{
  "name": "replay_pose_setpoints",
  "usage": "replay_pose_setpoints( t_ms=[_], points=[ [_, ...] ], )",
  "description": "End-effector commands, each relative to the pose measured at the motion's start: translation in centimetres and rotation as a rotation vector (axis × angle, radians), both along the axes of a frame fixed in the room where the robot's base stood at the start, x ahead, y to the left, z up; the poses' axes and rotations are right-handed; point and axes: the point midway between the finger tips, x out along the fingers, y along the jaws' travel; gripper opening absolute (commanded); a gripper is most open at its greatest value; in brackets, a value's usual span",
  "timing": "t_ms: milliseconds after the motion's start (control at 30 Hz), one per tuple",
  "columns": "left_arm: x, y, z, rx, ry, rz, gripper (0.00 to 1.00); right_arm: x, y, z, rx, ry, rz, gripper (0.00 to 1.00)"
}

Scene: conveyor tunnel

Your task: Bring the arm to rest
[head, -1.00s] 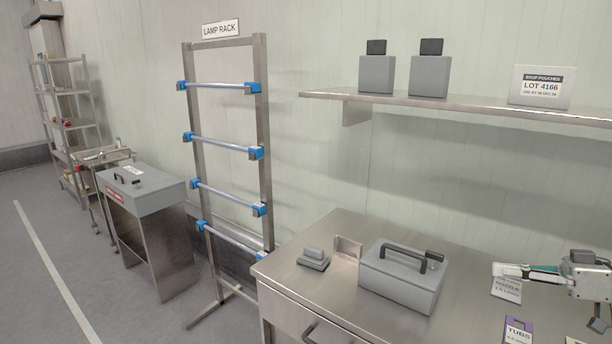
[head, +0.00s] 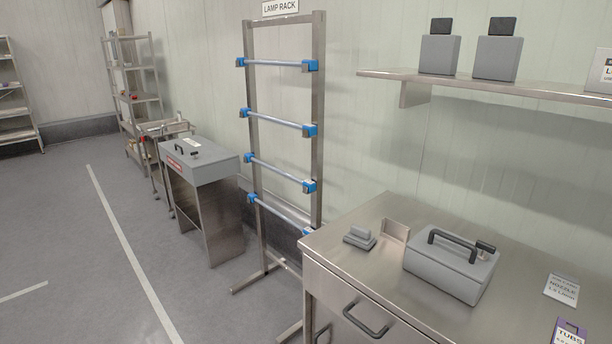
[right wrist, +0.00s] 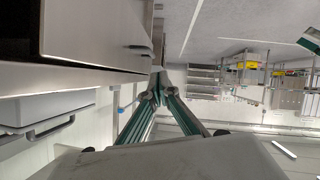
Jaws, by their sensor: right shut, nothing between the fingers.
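My right gripper (right wrist: 158,88) shows in the right wrist view, its two green-sided fingers converging to closed tips with nothing between them. It is out of the head view now. In the right wrist view the scene appears upside down, and the gripper is in the air beside the steel bench (right wrist: 90,55).
A lamp rack (head: 318,130) and grey cabinet (head: 205,205) stand left. A shelf (head: 540,92) overhangs the bench. Open floor (head: 70,235) lies left.

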Motion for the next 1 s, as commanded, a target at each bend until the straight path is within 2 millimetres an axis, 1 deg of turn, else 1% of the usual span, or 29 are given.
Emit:
replay_pose_setpoints(
  t_ms=[33,100,167,267,400,600,1000],
  points=[
    [0.0,0.0,0.0,0.000,0.001,0.000,0.40,-0.2,1.1,-0.1,-0.026,-0.011,-0.029,0.00],
    [0.0,0.0,0.0,0.000,0.001,0.000,0.40,-0.4,1.6,-0.3,-0.093,-0.024,-0.076,0.00],
    [0.0,0.0,0.0,0.000,0.001,0.000,0.40,-0.7,1.7,-0.4,-0.150,-0.026,-0.120,0.00],
    [0.0,0.0,0.0,0.000,0.001,0.000,0.40,-1.4,1.0,-0.4,-0.255,-0.013,-0.203,0.00],
    [0.0,-0.1,0.0,0.000,0.001,0.001,0.40,-3.2,-1.3,-0.6,-0.401,0.046,-0.320,0.00],
    [0.0,-0.1,0.0,-0.002,0.000,0.001,0.40,-6.2,-4.5,-0.9,-0.545,0.148,-0.426,0.00],
    [0.1,-0.2,0.1,-0.004,-0.001,0.002,0.40,-12.2,-8.9,-1.2,-0.720,0.348,-0.542,0.00]
  ],
)
